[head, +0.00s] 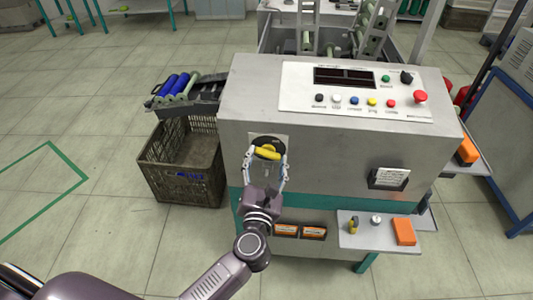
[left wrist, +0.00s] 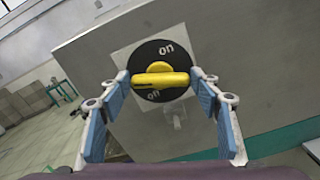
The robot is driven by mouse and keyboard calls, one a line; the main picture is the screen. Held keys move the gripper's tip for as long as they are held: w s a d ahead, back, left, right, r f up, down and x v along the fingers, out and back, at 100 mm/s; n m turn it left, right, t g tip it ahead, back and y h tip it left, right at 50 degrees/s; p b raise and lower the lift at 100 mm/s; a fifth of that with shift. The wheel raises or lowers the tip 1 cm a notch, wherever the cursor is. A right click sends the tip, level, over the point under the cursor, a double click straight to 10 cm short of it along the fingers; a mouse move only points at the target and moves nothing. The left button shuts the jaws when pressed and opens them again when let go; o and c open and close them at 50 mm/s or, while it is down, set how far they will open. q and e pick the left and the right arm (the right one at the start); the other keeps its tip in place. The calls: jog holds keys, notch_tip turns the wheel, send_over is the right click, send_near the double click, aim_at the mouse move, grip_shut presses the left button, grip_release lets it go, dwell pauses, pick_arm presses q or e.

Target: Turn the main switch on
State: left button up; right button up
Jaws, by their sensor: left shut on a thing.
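The main switch is a yellow handle (head: 268,153) on a black round dial (head: 266,142), set in a pale plate on the front of the grey machine (head: 330,165). My left gripper (head: 268,158) is at the dial, its two fingers shut on the ends of the handle. In the left wrist view the yellow handle (left wrist: 160,80) lies nearly level between the blue-padded fingertips. My right gripper is not in view.
A control panel (head: 350,92) with coloured buttons and a red knob (head: 420,97) tops the machine. A dark crate (head: 180,165) stands to the left, below a tray of blue rolls. A small shelf (head: 380,235) with an orange box (head: 404,231) juts out at lower right.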

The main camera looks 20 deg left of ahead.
pick_arm(q)
jog(key=m+p, duration=0.3)
jog(key=shift+d+r+m, duration=0.1)
jog(key=shift+m, duration=0.3)
jog(key=m+p, duration=0.2)
jog(key=m, duration=0.1)
jog(key=shift+m+p, duration=0.3)
jog(key=m+p, duration=0.2)
jog(key=m, duration=0.1)
jog(key=shift+f+m, duration=0.2)
jog(key=shift+m, duration=0.1)
jog(key=shift+f+m+p, duration=0.15)
jog(key=shift+m+p, duration=0.7)
jog(key=shift+m, duration=0.65)
jog(key=o, duration=1.1)
jog(key=shift+o, duration=0.3)
jog(key=shift+d, duration=0.1)
